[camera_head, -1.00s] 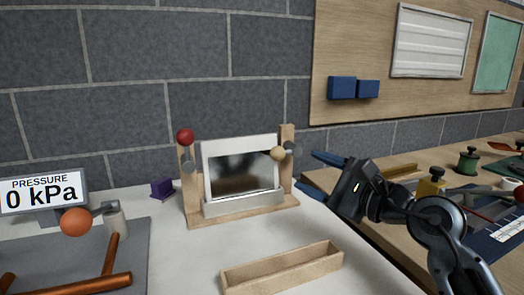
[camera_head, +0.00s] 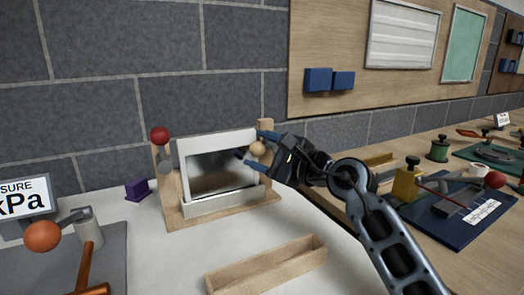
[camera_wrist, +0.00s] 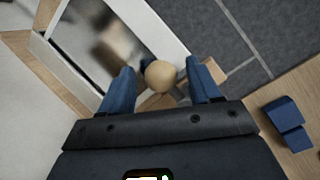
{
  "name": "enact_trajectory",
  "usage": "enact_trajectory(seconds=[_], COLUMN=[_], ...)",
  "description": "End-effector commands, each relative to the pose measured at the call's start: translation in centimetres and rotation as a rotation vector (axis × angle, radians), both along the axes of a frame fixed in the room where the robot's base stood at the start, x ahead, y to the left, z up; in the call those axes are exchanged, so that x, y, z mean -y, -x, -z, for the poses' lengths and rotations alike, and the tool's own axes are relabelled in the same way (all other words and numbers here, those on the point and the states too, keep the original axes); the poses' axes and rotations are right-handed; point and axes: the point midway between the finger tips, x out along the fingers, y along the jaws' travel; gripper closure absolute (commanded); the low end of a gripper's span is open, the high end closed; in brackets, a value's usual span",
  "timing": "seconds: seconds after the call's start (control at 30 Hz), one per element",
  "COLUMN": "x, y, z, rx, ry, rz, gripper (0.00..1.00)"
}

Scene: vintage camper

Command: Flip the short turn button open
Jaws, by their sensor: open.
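A wooden frame (camera_head: 224,214) on the white bench holds a white-bordered panel (camera_head: 212,139) with a dark shiny centre. A turn button with a tan ball knob (camera_head: 257,149) is at the frame's right post. Another with a red ball knob (camera_head: 159,135) is at the left post. I cannot tell for certain which is the short one. My gripper (camera_head: 250,146) is open at the right post, its blue fingers either side of the tan ball. The wrist view shows the tan ball (camera_wrist: 160,76) between the open fingers; I cannot tell whether they touch it.
An empty wooden tray (camera_head: 266,265) lies in front of the frame. A purple block (camera_head: 137,188) and a pressure display (camera_head: 22,200) stand to the left. A cluttered wooden bench is at the right. A grey brick wall is close behind.

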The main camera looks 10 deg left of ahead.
Motion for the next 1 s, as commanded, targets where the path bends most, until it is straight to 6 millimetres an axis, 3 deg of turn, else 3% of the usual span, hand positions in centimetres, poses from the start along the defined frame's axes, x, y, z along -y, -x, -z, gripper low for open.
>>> enact_trajectory(seconds=[0.17,0.7,1.0], x=[0.03,0.05,0.05], y=[0.01,0.03,0.03], z=[0.0,0.02,-0.15], rx=[0.0,-0.001,-0.02], ry=[0.0,-0.001,-0.027], rz=[0.0,0.0,0.0], gripper=[0.39,0.91,0.93])
